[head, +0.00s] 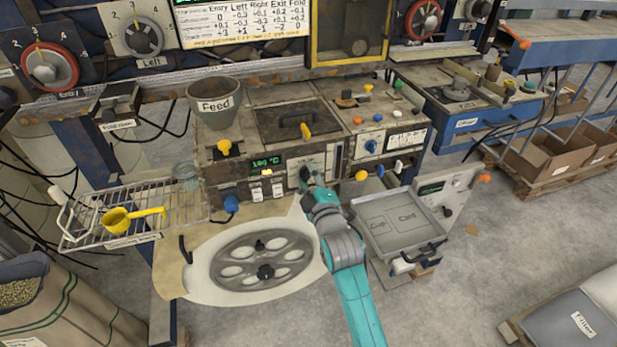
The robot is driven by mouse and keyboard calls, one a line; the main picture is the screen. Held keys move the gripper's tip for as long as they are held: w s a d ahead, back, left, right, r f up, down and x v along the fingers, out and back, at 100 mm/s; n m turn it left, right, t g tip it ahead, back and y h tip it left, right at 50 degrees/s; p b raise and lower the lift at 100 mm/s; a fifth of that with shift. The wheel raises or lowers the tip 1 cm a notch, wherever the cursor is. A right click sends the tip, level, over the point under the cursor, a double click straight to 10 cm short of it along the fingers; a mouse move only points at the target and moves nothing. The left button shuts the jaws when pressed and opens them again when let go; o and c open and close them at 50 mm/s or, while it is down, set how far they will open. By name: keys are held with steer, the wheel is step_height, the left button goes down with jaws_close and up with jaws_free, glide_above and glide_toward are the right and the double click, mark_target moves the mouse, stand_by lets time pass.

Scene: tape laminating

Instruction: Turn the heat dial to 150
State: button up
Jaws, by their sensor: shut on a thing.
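The machine's front panel (283,183) is at the middle of the head view. A green display (264,163) on it appears to read 180 °C, though the digits are small. My gripper (307,176) reaches up from below on my teal and grey arm and is against the panel, just right of the display. It is shut on what seems to be the heat dial, which it hides. The dial's pointer and scale cannot be read.
A blue knob (232,204) and a yellow-orange knob (361,175) flank the gripper. A metal tray (402,229) is right of my arm; a wire rack (180,205) with a yellow scoop (118,220) is left.

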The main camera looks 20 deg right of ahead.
steer(key=shift+n, duration=1.1)
steer(key=o, duration=1.1)
steer(key=s, duration=1.2)
steer(key=shift+f, duration=0.1)
